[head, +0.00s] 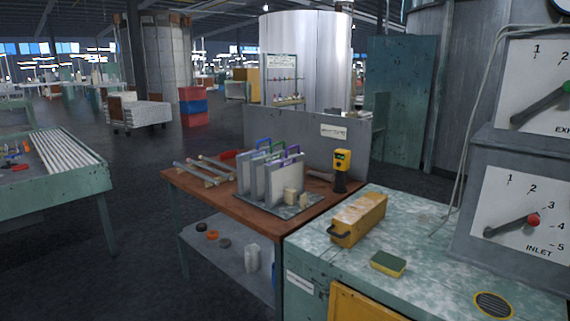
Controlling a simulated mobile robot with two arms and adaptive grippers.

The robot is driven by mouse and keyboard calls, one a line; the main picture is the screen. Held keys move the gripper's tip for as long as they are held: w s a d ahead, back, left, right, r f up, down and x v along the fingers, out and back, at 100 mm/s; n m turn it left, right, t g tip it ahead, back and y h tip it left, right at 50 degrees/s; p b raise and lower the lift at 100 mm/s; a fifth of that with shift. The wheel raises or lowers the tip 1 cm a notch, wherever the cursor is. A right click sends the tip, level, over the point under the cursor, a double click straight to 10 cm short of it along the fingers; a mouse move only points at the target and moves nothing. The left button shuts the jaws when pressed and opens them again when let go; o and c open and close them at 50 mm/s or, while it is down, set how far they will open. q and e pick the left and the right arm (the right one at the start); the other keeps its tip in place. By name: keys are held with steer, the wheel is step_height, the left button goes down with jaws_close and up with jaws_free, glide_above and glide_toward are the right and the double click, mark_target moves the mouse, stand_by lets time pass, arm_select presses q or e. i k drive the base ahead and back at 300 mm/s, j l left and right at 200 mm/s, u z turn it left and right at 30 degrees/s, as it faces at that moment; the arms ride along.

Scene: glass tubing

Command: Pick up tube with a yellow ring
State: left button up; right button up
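Several pale glass tubes (212,168) lie on low wooden supports at the left end of the brown workbench (222,197). They are small and far off, and I cannot make out a yellow ring on any of them. Neither of my grippers is in view.
Upright grey plates with coloured handles (285,178) stand on a tray on the workbench. A yellow handheld device (342,165) stands behind them. A green cabinet (410,270) with a yellow toolbox (358,220) is nearer. A roller table (60,172) is left; dark floor between is clear.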

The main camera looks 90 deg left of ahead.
mark_target(229, 167)
steer(key=j+u, duration=0.1)
steer(key=u, duration=0.35)
steer(key=j+u, duration=0.15)
steer(key=u, duration=0.25)
steer(key=j+u, duration=0.15)
steer(key=u, duration=0.3)
steer(key=j+u, duration=0.15)
steer(key=u, duration=0.3)
steer(key=j+u, duration=0.15)
steer(key=u, duration=0.3)
steer(key=i+j+u, duration=0.6)
steer(key=j+u, duration=0.15)
steer(key=i+j, duration=0.25)
steer(key=j+z, duration=0.1)
steer(key=z, duration=0.4)
steer(key=i+j+z, duration=0.1)
steer(key=z, duration=0.35)
steer(key=j, duration=0.1)
